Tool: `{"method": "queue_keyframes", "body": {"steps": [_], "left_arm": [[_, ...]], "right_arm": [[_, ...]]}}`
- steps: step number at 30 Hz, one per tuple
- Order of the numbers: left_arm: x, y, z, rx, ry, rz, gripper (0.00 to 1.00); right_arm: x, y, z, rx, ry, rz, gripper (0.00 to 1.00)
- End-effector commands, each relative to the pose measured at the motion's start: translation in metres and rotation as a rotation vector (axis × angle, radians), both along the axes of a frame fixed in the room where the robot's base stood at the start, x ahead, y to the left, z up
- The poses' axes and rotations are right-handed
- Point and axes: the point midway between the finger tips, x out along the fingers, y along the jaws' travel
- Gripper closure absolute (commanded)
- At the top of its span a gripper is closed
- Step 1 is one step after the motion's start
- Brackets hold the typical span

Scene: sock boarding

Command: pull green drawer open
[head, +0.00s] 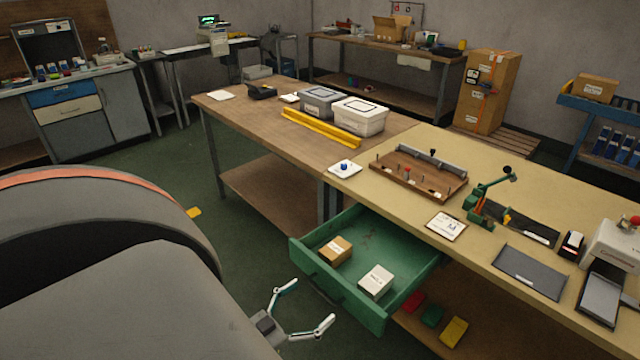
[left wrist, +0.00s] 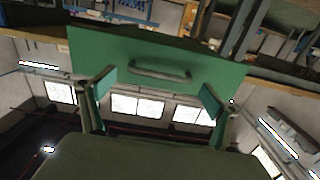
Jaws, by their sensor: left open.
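The green drawer (head: 375,245) stands pulled out from under the tan worktable in the head view. A brown box (head: 335,250) and a white box (head: 376,281) lie inside it. My left gripper (head: 304,307) is open and empty, in front of the drawer and apart from its front panel. In the left wrist view the drawer's front (left wrist: 150,60) fills the upper middle, with its grey bar handle (left wrist: 160,74) between my open left fingers (left wrist: 152,88). The fingers do not touch the handle. My right gripper is in neither view.
The tan worktable (head: 400,143) carries a wooden fixture (head: 418,173), a green hand press (head: 488,200) and a dark pad (head: 530,272). Red, green and yellow bins (head: 453,332) sit on the shelf below. Floor left of the drawer is clear.

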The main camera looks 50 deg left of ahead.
Motion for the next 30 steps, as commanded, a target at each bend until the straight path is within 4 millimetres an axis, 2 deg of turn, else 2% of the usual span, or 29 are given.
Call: {"method": "queue_keyframes", "body": {"steps": [1, 6, 12, 18, 30], "left_arm": [[-0.013, 0.0, -0.001, -0.001, 0.003, 0.0, 0.1], [-0.046, -0.001, -0.001, -0.002, 0.004, -0.001, 0.1], [-0.071, -0.001, 0.0, -0.002, 0.001, -0.001, 0.1], [-0.077, -0.001, 0.0, -0.001, 0.0, -0.001, 0.1], [-0.077, -0.001, 0.0, -0.001, 0.0, -0.001, 0.1]], "right_arm": [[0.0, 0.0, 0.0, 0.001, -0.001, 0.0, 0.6], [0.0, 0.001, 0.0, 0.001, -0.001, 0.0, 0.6], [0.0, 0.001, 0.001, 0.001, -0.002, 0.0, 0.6], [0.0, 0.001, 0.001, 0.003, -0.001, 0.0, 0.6], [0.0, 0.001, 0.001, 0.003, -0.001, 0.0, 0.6]]}}
